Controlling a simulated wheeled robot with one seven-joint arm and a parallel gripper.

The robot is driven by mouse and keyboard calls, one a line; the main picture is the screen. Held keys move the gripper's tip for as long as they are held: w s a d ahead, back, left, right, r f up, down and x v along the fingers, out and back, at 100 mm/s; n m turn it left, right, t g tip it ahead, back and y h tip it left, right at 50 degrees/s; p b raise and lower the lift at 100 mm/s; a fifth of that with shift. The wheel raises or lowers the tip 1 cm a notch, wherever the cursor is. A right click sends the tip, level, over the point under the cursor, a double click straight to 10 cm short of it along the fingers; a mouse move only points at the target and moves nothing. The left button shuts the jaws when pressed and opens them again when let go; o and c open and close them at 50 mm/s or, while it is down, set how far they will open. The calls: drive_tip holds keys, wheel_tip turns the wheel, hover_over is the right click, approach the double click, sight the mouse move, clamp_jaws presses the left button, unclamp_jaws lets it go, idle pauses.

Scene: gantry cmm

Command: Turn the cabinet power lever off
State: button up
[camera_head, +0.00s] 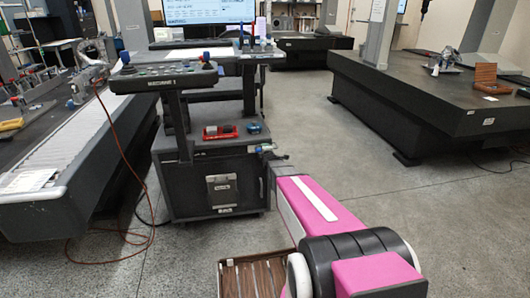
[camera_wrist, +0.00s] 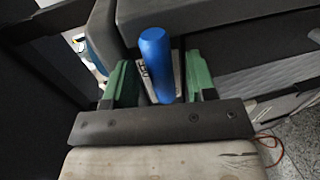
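The dark cabinet (camera_head: 185,190) stands at the middle left in the head view, with a silver plate (camera_head: 222,188) on its front. My pink arm reaches to its upper right side, where my gripper (camera_head: 267,150) is small and hard to make out. In the wrist view, a blue cylindrical handle (camera_wrist: 157,62), apparently the power lever's grip, stands nearly upright between the green fingers of my gripper (camera_wrist: 160,82). The fingers are apart, with narrow gaps showing beside the handle. A pale plate with dark marks is partly hidden behind it. The lever's base is hidden.
A control console (camera_head: 165,77) stands above the cabinet. A red item (camera_head: 220,132) and a blue item (camera_head: 253,128) lie on the cabinet top. A red cable (camera_head: 122,150) hangs at left. Floor (camera_head: 330,140) is clear right of the cabinet.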

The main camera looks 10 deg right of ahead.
drive_tip(key=s+r, duration=0.2)
drive_tip(key=s, duration=0.8)
drive_tip(key=shift+s, duration=0.35)
drive_tip(key=s+a+f+m+g, duration=0.1)
drive_tip(key=s+a+m+g, duration=0.1)
drive_tip(key=s+m+g, duration=0.6)
drive_tip(key=s+a+f+m+g, duration=0.1)
drive_tip(key=s+m+g, duration=0.6)
drive_tip(key=s, duration=1.1)
drive_tip(key=f+m, duration=0.1)
drive_tip(key=m, duration=0.2)
drive_tip(key=shift+s+a+f+g, duration=0.15)
drive_tip(key=shift+s+a+g, duration=0.2)
drive_tip(key=shift+a+g, duration=0.05)
